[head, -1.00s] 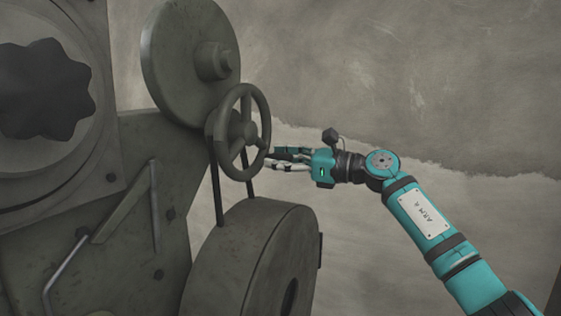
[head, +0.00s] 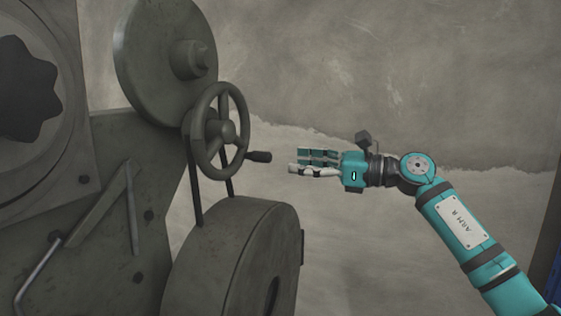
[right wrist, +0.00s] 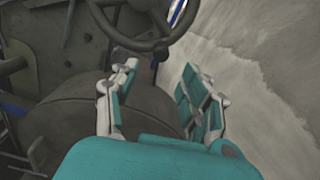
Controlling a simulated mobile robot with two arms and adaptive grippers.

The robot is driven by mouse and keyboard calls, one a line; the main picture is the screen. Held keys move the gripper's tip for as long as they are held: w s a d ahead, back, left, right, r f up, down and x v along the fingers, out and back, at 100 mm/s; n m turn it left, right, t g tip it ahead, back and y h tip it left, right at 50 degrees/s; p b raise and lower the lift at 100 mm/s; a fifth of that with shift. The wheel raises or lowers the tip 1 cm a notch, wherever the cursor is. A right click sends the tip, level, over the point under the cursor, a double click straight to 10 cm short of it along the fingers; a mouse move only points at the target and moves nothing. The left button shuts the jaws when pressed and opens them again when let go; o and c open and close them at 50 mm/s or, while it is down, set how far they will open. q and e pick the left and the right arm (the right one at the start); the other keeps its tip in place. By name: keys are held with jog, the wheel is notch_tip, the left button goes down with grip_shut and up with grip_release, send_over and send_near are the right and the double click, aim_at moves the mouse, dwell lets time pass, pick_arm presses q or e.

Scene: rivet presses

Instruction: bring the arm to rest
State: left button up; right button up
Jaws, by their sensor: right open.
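My right gripper (head: 315,162) is open and empty in the head view, just right of the press's handwheel (head: 220,130). A gap separates its fingertips from the dark crank handle (head: 259,157) on the wheel's rim. The right wrist view shows the two finger sets of this gripper (right wrist: 155,98) spread apart with nothing between them. The handwheel also shows at the top of the right wrist view (right wrist: 140,45), beyond the fingers. My teal right arm (head: 462,222) reaches in from the lower right. My left gripper is not in view.
The grey press (head: 110,200) fills the left side, with a large upper disc (head: 150,50) and a lower drum (head: 250,235) close to the gripper. A rough wall (head: 400,80) lies behind. Around the right gripper there is free air above and below.

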jog(key=shift+v, duration=1.1)
